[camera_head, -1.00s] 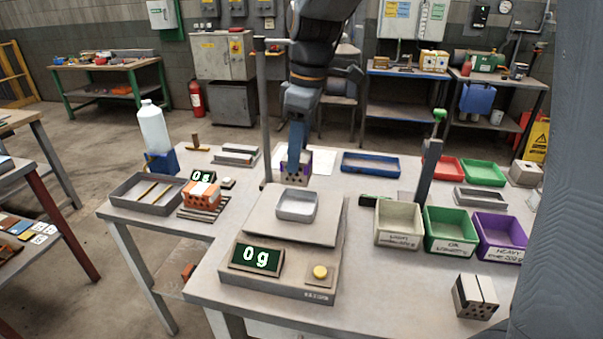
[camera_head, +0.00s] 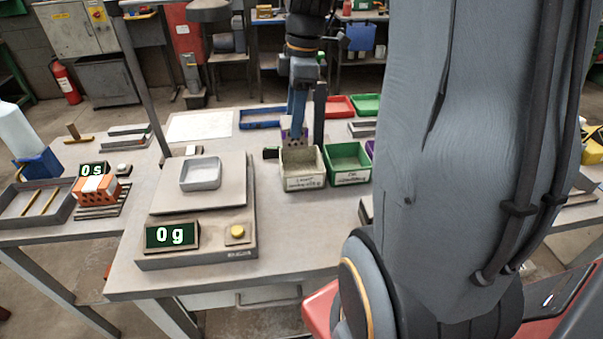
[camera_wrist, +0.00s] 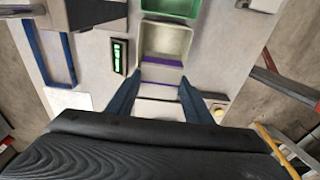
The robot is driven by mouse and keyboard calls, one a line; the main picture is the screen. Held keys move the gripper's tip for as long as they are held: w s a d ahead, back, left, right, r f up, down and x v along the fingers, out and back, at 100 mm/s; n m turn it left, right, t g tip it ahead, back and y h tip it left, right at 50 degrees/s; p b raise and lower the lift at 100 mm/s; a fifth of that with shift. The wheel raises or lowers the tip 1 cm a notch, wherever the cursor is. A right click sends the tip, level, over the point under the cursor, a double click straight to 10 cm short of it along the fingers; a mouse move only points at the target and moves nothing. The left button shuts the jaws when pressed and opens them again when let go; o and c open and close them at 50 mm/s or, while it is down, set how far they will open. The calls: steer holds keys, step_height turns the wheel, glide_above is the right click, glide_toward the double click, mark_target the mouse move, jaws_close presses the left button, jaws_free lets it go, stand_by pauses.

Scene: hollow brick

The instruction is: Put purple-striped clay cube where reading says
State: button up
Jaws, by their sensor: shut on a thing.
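My gripper (camera_head: 298,112) is shut on the purple-striped clay cube (camera_head: 287,134). In the head view the cube is at the rear of the cream LIGHT bin (camera_head: 303,183), which hides its lower part. In the wrist view the cube (camera_wrist: 160,75) sits between the fingertips, its purple stripe facing the cream bin (camera_wrist: 166,40). The bin looks empty. The scale (camera_head: 205,250) reads 0 g on its display (camera_head: 171,236), and a grey tray (camera_head: 201,184) on its plate is empty. The green OK bin (camera_head: 350,179) stands right of the cream bin. The purple bin (camera_head: 371,148) is mostly hidden by my arm.
An orange brick (camera_head: 97,189) and a display reading 0 s (camera_head: 93,170) are on the left. A blue tray (camera_head: 262,117) lies behind. A dark post (camera_head: 320,112) stands close by my gripper. Table around the scale's right side is clear.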

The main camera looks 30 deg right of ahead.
steer(key=shift+s+d+f, duration=0.2)
steer(key=shift+s+d, duration=0.15)
steer(key=shift+d, duration=0.2)
steer(key=shift+s+d+f, duration=0.15)
steer(key=shift+d+f, duration=0.05)
steer(key=shift+f, duration=0.05)
step_height(320, 180, down, 10)
steer(key=shift+r+p, duration=0.2)
steer(key=shift+p, duration=0.7)
steer(key=shift+f, duration=0.2)
steer(key=o, duration=0.9)
steer(key=shift+o, duration=0.2)
steer(key=shift+r, duration=0.1)
